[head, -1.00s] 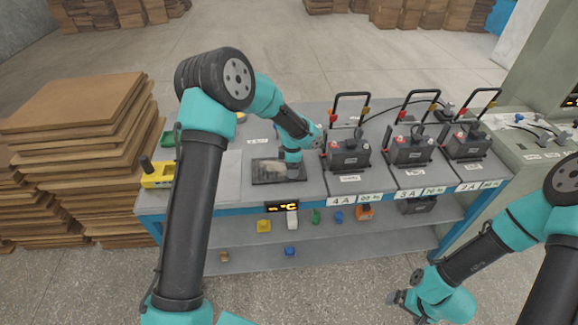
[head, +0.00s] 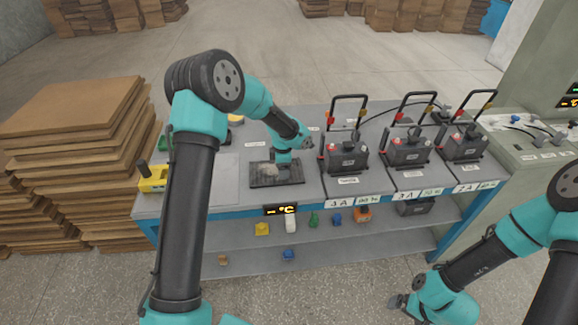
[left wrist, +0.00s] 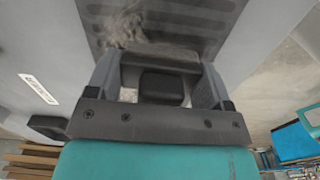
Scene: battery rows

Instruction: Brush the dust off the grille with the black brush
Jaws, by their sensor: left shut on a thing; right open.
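The dark grille (head: 292,181) lies flat on the grey bench top, left of the batteries. A pale dust patch (head: 268,170) covers its left part; the dust also shows in the left wrist view (left wrist: 124,26), at the top beside the dark slots. My left gripper (head: 284,172) points down over the grille. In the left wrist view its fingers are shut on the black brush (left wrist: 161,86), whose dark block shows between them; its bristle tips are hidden. My right gripper (head: 398,302) hangs open and empty at the lower right, away from the bench.
Batteries with raised handles (head: 345,155) stand in a row to the right of the grille. A yellow box (head: 153,179) sits at the bench's left end. Small coloured items lie on the shelf (head: 350,246) below. Cardboard stacks (head: 80,110) stand left of the bench.

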